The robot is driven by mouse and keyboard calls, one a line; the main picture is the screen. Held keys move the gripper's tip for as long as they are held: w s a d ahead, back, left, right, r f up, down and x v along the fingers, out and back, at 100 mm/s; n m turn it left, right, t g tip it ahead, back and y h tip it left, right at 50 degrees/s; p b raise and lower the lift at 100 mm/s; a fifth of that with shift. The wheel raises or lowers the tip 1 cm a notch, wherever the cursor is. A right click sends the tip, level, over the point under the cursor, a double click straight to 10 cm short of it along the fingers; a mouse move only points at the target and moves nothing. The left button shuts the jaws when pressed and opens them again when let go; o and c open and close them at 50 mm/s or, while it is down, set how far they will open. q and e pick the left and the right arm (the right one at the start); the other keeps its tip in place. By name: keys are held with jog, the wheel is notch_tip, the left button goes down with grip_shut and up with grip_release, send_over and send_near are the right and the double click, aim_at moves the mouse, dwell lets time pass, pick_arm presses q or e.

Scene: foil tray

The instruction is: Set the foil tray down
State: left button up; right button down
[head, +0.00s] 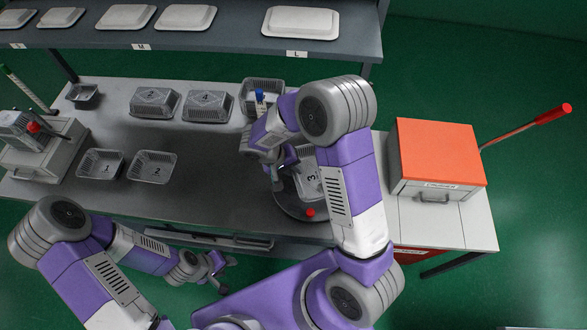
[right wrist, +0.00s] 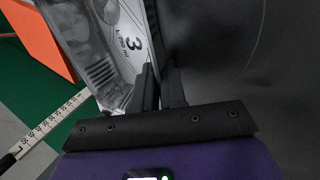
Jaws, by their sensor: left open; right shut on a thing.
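The foil tray marked 3 (head: 308,179) is at the round dark plate (head: 290,205), partly hidden behind my right arm. My right gripper (head: 277,183) is shut on the tray's left edge. In the right wrist view, the fingers (right wrist: 160,90) pinch the rim of the tray (right wrist: 115,45), and its number 3 shows. I cannot tell whether the tray touches the plate. My left gripper (head: 217,272) is open and empty, in front of the bench's front edge.
Two overturned trays (head: 207,106) lie behind, near another tray (head: 262,86). An orange-topped box (head: 435,150) with a lever stands right. A shelf (head: 225,38) with lids overhangs the back.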

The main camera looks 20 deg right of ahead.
jog(key=shift+f, duration=0.15)
jog(key=c, duration=1.5)
grip_release()
jog(key=shift+o, duration=0.2)
jog(key=shift+r, duration=0.2)
jog(key=p+v, duration=0.1)
jog(key=v, duration=1.1)
